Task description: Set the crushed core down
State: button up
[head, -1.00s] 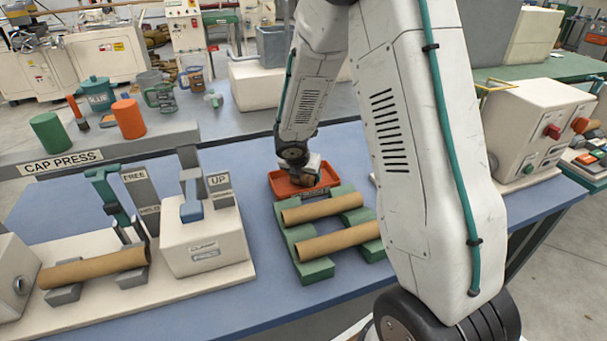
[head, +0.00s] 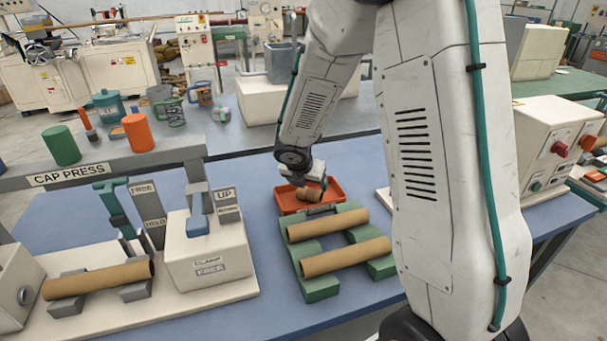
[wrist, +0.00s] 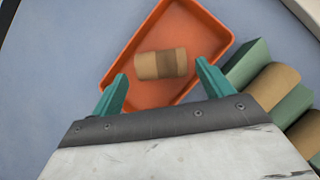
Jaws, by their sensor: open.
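The crushed core (wrist: 161,64) is a short brown cardboard tube with a darker band around its middle. It lies inside the orange-red tray (wrist: 215,36) in the wrist view. My gripper (wrist: 160,84) is open, its two teal fingers apart, with the core ahead of and between the tips, not gripped. In the head view the core (head: 309,195) shows in the tray (head: 288,207), just below my gripper (head: 318,182), which partly covers the tray.
Two longer brown cores (head: 328,226) (head: 345,257) lie on a green rack (head: 318,287) right in front of the tray. The cap press (head: 208,250) stands to the left with another core (head: 98,280) on its supports. A control box (head: 553,150) stands at the right.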

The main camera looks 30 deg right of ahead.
jog(key=s+a+r+m+g, duration=0.1)
jog(key=s+a+r+m, duration=0.2)
jog(key=s+r+m, duration=1)
jog(key=s+a+r+m+y, duration=0.2)
jog(key=s+m, duration=0.4)
jog(key=s, duration=0.4)
jog(key=s+a+r+m+g+y, duration=0.1)
jog(key=s+a+r+m, duration=0.4)
jog(key=s, duration=0.5)
jog(key=shift+a+r+m+g+y, duration=0.2)
jog(key=shift+a+m+g+y, duration=0.15)
jog(key=shift+m+y, duration=0.55)
